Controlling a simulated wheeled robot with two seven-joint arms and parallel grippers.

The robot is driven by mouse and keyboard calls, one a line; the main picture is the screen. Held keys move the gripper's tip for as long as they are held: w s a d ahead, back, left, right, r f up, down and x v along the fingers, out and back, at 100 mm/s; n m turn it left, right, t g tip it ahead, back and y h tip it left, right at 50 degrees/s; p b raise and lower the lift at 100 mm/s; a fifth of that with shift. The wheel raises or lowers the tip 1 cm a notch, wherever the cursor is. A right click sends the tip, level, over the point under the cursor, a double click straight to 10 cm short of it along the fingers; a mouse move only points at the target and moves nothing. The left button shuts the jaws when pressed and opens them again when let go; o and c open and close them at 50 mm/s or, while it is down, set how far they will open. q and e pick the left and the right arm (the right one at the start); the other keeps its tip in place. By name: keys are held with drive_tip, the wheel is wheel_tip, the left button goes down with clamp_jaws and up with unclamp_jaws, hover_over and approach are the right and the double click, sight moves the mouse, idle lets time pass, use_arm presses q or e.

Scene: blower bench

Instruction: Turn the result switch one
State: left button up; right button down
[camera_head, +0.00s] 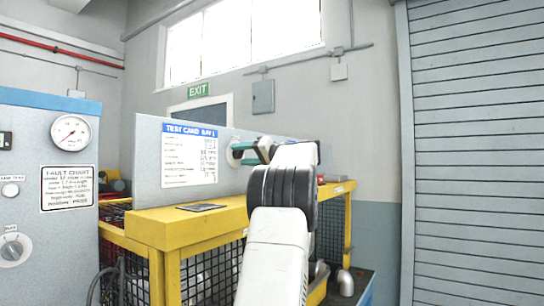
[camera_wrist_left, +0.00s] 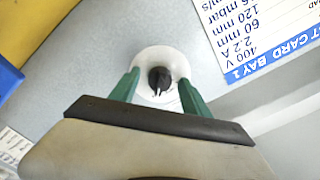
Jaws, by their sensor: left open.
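A round white switch plate (camera_wrist_left: 152,60) with a black knob (camera_wrist_left: 160,80) sits on the grey panel next to the test card; its label is not readable, so I cannot confirm its name. In the head view the pale disc (camera_head: 234,152) shows partly behind my left gripper (camera_head: 243,153). In the wrist view my left gripper (camera_wrist_left: 160,88) is open, with a green finger on each side of the knob. Whether the fingers touch it cannot be told. My right gripper is not in view.
The test card (camera_head: 190,155) is on the grey panel above a yellow bench (camera_head: 185,228). A dark flat object (camera_head: 201,207) lies on the bench. At left, a grey cabinet carries a gauge (camera_head: 70,133), a fault chart (camera_head: 67,187) and another knob (camera_head: 12,249).

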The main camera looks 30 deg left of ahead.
use_arm(q)
drive_tip(key=d, duration=0.7)
drive_tip(key=shift+s+d, duration=0.35)
